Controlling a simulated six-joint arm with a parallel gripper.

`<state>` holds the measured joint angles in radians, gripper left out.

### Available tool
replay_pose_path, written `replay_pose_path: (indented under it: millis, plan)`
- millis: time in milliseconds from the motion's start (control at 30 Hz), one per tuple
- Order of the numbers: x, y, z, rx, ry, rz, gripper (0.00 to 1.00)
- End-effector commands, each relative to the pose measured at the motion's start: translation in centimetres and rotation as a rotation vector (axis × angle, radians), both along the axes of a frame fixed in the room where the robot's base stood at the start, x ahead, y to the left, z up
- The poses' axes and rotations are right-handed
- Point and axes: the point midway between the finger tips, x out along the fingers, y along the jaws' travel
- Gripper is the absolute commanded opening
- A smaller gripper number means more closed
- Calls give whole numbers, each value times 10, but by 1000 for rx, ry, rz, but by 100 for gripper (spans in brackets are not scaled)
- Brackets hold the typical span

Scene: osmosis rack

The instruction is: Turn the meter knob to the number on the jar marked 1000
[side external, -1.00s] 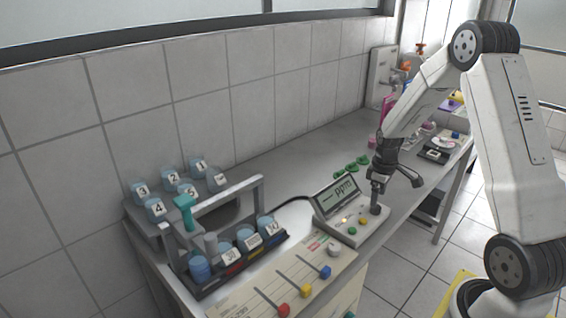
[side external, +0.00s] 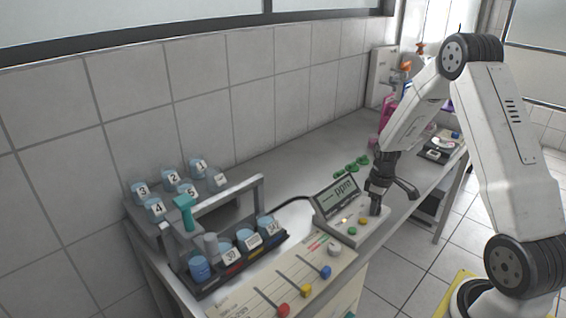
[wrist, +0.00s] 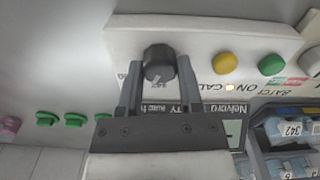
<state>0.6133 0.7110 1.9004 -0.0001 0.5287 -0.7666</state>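The meter (side external: 340,232) stands on the bench with a tilted screen (side external: 336,195) reading "ppm". Its black knob (wrist: 158,64) shows in the wrist view, with a pale pointer mark toward the bottom of the picture. My gripper (wrist: 160,68) has one finger on each side of the knob, close against it; it also shows over the meter's right end in the side view (side external: 375,211). The middle labelled jar (side external: 246,238) in the front rack seems to carry the 1000 label, though the print is small. Its neighbours read 37 (side external: 199,267) and 342 (side external: 266,224).
A slider panel (side external: 290,281) lies in front. Yellow (wrist: 225,63) and green (wrist: 271,65) buttons sit beside the knob. Green pieces (side external: 350,167) lie behind the meter.

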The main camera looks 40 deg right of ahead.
Motion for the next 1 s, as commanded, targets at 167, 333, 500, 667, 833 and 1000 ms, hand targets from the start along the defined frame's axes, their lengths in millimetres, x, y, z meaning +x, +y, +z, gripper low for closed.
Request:
replay_pose_path:
  millis: [167,333,500,667,833,1000]
  plan:
    - [0,0,0,0,0,-3,0]
    - [0,0,0,1,1,-52,0]
    - [0,0,0,1,2,-160,0]
    - [0,0,0,2,2,-272,0]
    - [-1,0,0,2,3,-386,0]
    - [-1,0,0,2,3,-447,0]
